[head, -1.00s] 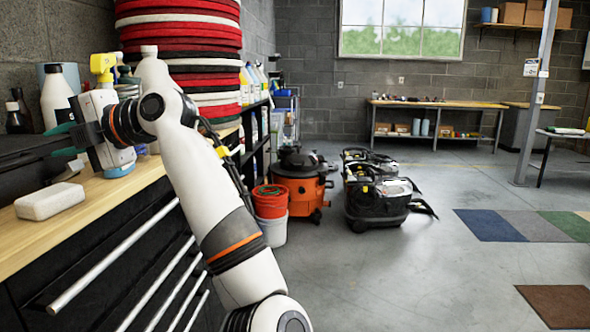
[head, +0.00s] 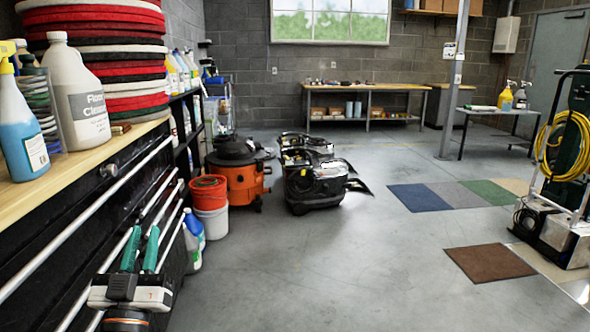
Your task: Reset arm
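My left gripper (head: 144,234) is low at the left of the head view, in front of the black drawer cabinet (head: 60,235) and its long metal handles. Its two green and dark fingers point up and away with a gap between them, and nothing shows in the gap. Most of my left arm is out of the picture. My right gripper and arm are not in view. A tall stack of red, black and white buffer pads (head: 108,73) stands on the wooden worktop (head: 60,155), well above the gripper.
A blue spray bottle (head: 22,130) and a white cleaner jug (head: 75,90) stand on the worktop. Beyond the cabinet are a red bucket (head: 208,190), an orange vacuum (head: 242,180) and black machines (head: 312,182). The floor (head: 330,260) in the middle is clear.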

